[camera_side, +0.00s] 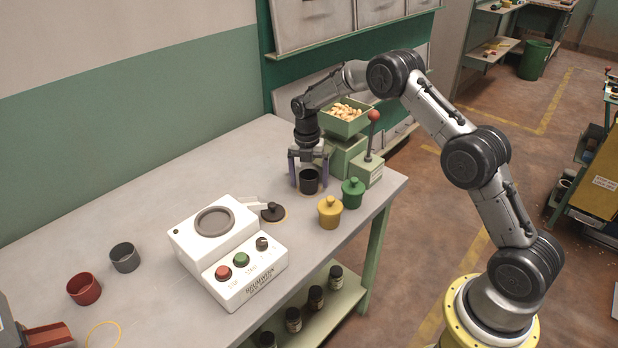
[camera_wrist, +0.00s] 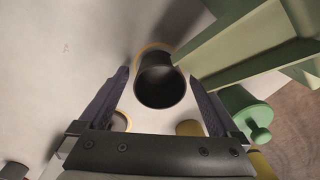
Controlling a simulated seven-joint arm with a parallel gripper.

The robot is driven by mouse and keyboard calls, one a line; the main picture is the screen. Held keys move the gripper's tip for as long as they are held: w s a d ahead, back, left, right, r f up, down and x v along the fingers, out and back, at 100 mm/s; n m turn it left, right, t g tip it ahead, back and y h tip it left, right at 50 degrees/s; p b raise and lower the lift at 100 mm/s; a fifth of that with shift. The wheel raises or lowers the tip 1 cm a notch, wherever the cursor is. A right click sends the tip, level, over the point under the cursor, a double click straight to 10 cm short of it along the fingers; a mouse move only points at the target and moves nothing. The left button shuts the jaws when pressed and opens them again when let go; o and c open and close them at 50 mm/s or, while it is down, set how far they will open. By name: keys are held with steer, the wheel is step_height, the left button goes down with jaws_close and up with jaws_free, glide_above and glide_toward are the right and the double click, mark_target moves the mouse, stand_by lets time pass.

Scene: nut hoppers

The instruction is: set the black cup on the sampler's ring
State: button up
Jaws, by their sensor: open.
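The black cup (camera_side: 309,182) stands upright on the table at the foot of the green hopper, and a tan ring (camera_wrist: 141,52) shows at its base in the wrist view. The cup (camera_wrist: 162,84) is empty as far as its dark mouth shows. My gripper (camera_side: 308,176) points down with one finger on each side of the cup. In the wrist view my gripper (camera_wrist: 159,76) is open, with gaps between both fingers and the cup. The white device (camera_side: 228,252) stands left of the cup, with a round grey ring (camera_side: 214,222) on its top, bare.
The green hopper (camera_side: 347,122) holds nuts and stands close behind the cup, with a red-knobbed lever (camera_side: 374,117). Yellow (camera_side: 330,213) and green (camera_side: 353,194) lidded pots stand at the right. A dark knobbed disc (camera_side: 273,212) sits beside the device. Red (camera_side: 84,289) and grey (camera_side: 125,257) cups stand left.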

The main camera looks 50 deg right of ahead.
steer(key=shift+r, duration=0.1)
steer(key=s+a+r+m+t, duration=0.1)
steer(key=s+a+r+m, duration=0.15)
steer(key=r, duration=0.85)
steer(key=s+a+r+m, duration=0.1)
steer(key=s+r+m, duration=0.25)
steer(key=r, duration=0.65)
steer(key=s+a+r+m+t, duration=0.25)
steer(key=s+r+m, duration=0.2)
steer(key=s, duration=0.55)
steer(key=s+a+r+m+t, duration=0.1)
steer(key=s+a+r+m, duration=0.2)
steer(key=s+m, duration=0.45)
steer(key=s+f+m, duration=0.2)
steer(key=s+m, duration=0.1)
steer(key=s, duration=0.4)
steer(key=s+a+f+m+t, duration=0.1)
steer(key=s+f+m, duration=0.1)
steer(key=s, duration=0.5)
steer(key=shift+m, duration=0.9)
